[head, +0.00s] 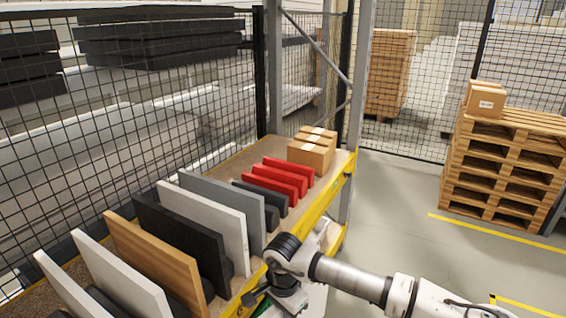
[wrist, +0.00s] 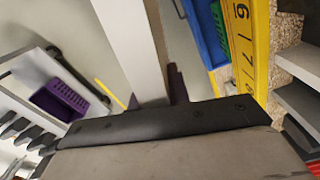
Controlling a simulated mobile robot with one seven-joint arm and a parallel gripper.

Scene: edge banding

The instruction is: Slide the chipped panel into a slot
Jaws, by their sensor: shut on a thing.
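My gripper (head: 283,290) is at the bottom centre of the head view, just outside the shelf's yellow front edge. In the wrist view its dark fingertips (wrist: 156,98) are shut on a pale panel (wrist: 125,40), seen nearly edge-on and running up out of the picture. I cannot make out a chip on it. Upright panels stand in a row on the shelf: white (head: 120,275), wood-coloured (head: 155,262), black (head: 180,240), another white (head: 215,215) and grey (head: 228,200). Dark dividers stand between them. The slot openings are mostly hidden. The yellow edge (wrist: 245,45) carries the numbers 6 and 7.
Red blocks (head: 278,178) and cardboard boxes (head: 310,152) occupy the shelf's far end. A metal post (head: 355,80) rises there, with mesh fencing behind. A blue bin (wrist: 205,35) and a purple crate (wrist: 68,95) are below. Floor lies open to the right, before stacked pallets (head: 500,165).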

